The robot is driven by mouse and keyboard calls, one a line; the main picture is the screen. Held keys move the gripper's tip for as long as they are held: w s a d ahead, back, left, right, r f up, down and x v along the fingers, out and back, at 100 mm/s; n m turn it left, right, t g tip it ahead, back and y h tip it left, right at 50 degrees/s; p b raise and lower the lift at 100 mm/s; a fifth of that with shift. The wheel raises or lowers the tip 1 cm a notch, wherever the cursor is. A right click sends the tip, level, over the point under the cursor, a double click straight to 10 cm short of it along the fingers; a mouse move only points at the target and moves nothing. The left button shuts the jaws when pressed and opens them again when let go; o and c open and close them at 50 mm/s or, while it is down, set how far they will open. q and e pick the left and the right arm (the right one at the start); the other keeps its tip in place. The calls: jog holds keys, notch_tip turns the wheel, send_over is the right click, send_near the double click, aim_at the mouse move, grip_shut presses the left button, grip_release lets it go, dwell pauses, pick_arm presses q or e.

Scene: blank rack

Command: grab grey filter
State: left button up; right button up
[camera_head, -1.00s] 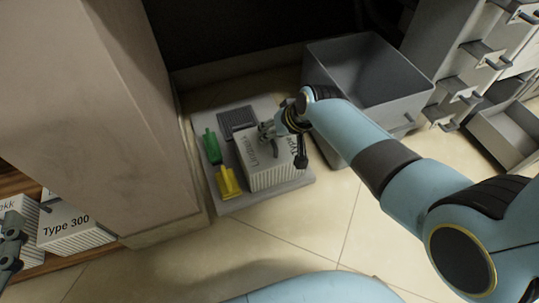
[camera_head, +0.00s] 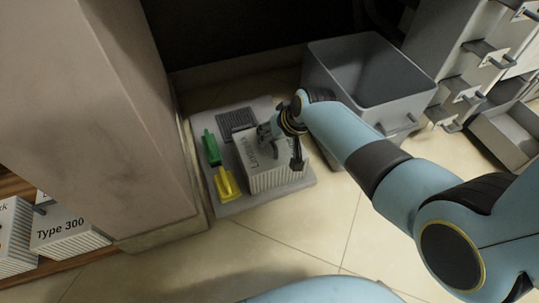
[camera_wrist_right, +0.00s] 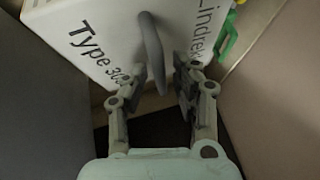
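A flat dark-grey slotted piece (camera_head: 236,121) lies behind the box on the tray. My right gripper (camera_head: 266,133) is over the box top. In the right wrist view my right gripper (camera_wrist_right: 164,72) is open, with the handle between its fingers and gaps showing. My left gripper is out of view.
Green (camera_head: 211,146) and yellow (camera_head: 226,184) pieces lie on the tray, left of the box. A grey open bin (camera_head: 400,110) stands behind right. Similar white boxes (camera_head: 68,232) sit on a low shelf at left, beside a broad pillar (camera_head: 100,110). The front floor is clear.

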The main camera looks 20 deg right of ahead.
grip_shut()
jog(key=shift+r, duration=0.1)
dwell(0.4)
